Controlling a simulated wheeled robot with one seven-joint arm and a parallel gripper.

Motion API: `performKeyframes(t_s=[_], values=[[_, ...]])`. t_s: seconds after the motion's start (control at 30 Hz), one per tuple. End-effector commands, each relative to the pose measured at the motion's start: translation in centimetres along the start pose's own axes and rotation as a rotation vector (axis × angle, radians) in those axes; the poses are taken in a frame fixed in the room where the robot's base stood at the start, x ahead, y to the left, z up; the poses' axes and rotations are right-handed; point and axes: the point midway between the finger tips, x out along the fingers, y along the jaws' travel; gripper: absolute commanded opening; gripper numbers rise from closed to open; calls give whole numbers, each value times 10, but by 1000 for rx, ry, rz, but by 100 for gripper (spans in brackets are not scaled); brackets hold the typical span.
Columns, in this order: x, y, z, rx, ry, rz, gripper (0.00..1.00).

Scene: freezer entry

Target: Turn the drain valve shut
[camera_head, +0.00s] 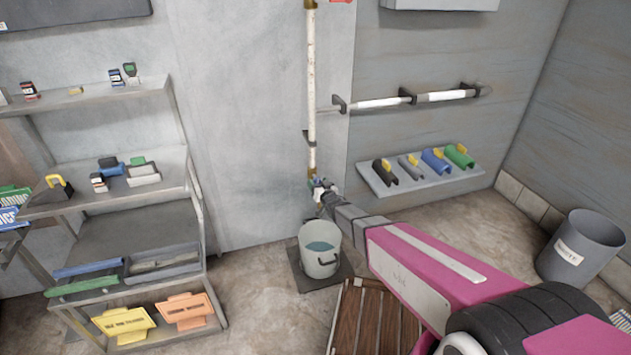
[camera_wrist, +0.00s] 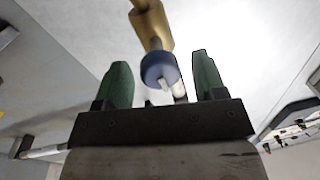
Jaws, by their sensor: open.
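The drain valve is at the lower end of the vertical pipe (camera_head: 311,100). In the wrist view its brass body (camera_wrist: 150,22) comes down from the top, with a round blue part (camera_wrist: 158,68) and a pale stem or lever below it. My gripper (camera_wrist: 160,60) is open, with one green finger on each side of the blue part and gaps showing on both sides. In the head view my gripper (camera_head: 318,187) is at the pipe's lower end and hides most of the valve. I cannot tell the valve's exact turn.
A bucket (camera_head: 320,262) with water stands on a dark mat below the valve. A slatted wooden piece (camera_head: 362,322) lies in front. A shelf unit (camera_head: 130,230) is at left, a grey bin (camera_head: 583,250) at right, and a rack of coloured holders (camera_head: 425,172) on the wall.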

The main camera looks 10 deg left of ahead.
Motion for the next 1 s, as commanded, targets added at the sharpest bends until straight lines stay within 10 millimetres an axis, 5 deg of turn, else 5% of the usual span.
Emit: performKeyframes(t_s=[0.2, 0.5, 0.67, 1.0], values=[[29, 0, 1, 0, 0, 0, 64], [31, 0, 0, 0, -1, 1, 64], [31, 0, 0, 0, -1, 1, 16], [30, 0, 0, -28, -3, 0, 16]])
